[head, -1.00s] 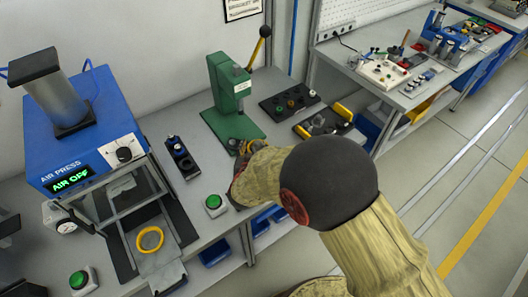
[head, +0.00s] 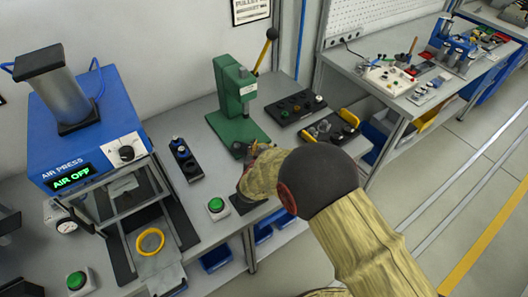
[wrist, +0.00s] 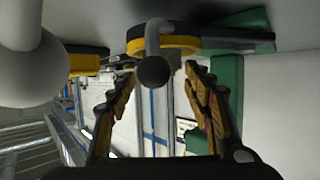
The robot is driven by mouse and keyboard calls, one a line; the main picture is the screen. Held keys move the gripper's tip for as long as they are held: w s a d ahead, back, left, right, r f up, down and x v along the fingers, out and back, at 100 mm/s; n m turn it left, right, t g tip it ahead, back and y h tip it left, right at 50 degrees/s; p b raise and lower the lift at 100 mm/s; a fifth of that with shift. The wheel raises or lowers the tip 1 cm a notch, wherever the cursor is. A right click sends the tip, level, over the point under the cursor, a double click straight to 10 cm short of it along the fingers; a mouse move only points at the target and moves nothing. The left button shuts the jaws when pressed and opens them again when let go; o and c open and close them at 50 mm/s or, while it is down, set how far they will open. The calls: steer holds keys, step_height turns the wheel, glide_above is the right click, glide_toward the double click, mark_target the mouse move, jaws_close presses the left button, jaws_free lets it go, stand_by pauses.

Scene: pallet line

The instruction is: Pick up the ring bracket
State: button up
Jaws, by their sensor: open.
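My gripper (wrist: 158,85) is open, with nothing between its two fingers in the wrist view. In the head view my gripper (head: 248,150) is largely hidden by my own arm, over the bench by the foot of the green press (head: 238,100). I cannot tell for certain which part is the ring bracket. A yellow ring (head: 150,241) lies on the grey slide in front of the blue air press. In the wrist view a curved grey rod with a dark ball (wrist: 153,70) stands beyond the fingertips, before a yellow-and-black part (wrist: 165,46).
A black tray with yellow handles (head: 348,117) holds round parts right of the green press. A black plate with knobs (head: 290,107) lies behind it. The blue air press (head: 75,120) reads AIR OFF. A green button (head: 216,205) sits near my forearm.

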steer(key=shift+c, duration=0.5)
steer(key=c, duration=1.1)
jaws_close()
steer(key=shift+r, duration=0.1)
steer(key=shift+r, duration=0.45)
steer(key=r, duration=0.1)
steer(key=r+p, duration=0.1)
steer(key=r, duration=0.1)
steer(key=shift+s, duration=0.2)
steer(key=s+d+r+p, duration=0.3)
steer(key=s+r, duration=0.6)
steer(key=s, duration=0.4)
steer(key=shift+d+p, duration=0.35)
steer(key=shift+p, duration=0.15)
